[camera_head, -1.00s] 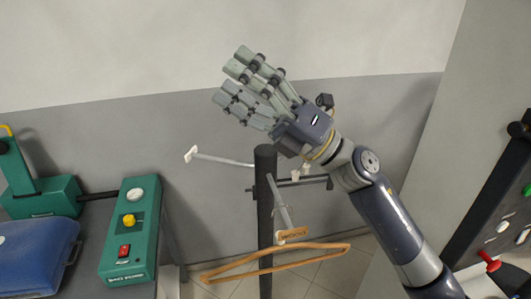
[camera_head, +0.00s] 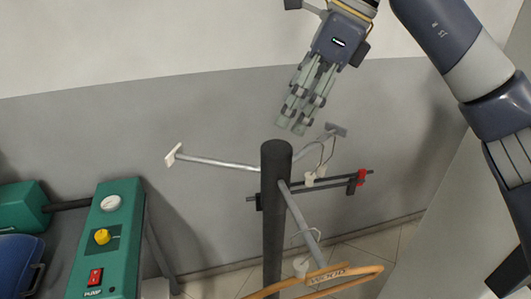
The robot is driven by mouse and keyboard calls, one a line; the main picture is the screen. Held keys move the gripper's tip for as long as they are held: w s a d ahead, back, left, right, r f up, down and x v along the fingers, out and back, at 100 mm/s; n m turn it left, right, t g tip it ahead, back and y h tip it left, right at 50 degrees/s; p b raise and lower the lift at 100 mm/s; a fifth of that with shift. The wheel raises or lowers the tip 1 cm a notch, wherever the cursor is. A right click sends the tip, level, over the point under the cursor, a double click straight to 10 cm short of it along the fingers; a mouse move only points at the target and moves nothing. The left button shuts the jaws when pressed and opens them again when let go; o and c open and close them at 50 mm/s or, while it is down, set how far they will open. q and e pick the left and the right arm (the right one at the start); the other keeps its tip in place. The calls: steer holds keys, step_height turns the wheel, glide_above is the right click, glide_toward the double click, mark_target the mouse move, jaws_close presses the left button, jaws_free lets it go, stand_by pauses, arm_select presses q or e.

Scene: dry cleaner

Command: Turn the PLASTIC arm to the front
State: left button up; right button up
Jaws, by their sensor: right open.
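The rotating stand has a dark upright post (camera_head: 276,200) with several arms. A bare silver arm (camera_head: 215,163) with a white end plate points left. Another arm (camera_head: 312,147) with a grey end plate points back right, with a thin hook and a pale piece near it. A front arm (camera_head: 298,212) points toward me and carries a wooden hanger (camera_head: 335,274). Its lettering is too small to read, and I cannot tell which arm is PLASTIC. My right gripper (camera_head: 294,118) is open and empty, fingers pointing down, above and right of the post top. My left gripper is not in view.
A green control box (camera_head: 107,240) with a gauge, yellow knob and red switch stands at left. A blue thing (camera_head: 18,262) lies beside it. The grey wall is close behind.

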mark_target(279, 146)
steer(key=f, duration=0.1)
steer(key=a+f+p, duration=0.1)
steer(key=f, duration=0.1)
steer(key=s+f, duration=0.1)
steer(key=f, duration=0.1)
steer(key=shift+a+p, duration=0.15)
steer(key=shift+p, duration=0.15)
steer(key=f, duration=0.1)
steer(key=w+a+f, duration=0.1)
steer(key=shift+a+f+p, duration=0.15)
steer(key=shift+f+p, duration=0.2)
steer(key=shift+p, duration=0.05)
steer(key=shift+x, duration=1)
steer(key=shift+f, duration=0.1)
steer(key=c, duration=0.4)
steer(key=shift+s, duration=0.1)
steer(key=c, duration=1.1)
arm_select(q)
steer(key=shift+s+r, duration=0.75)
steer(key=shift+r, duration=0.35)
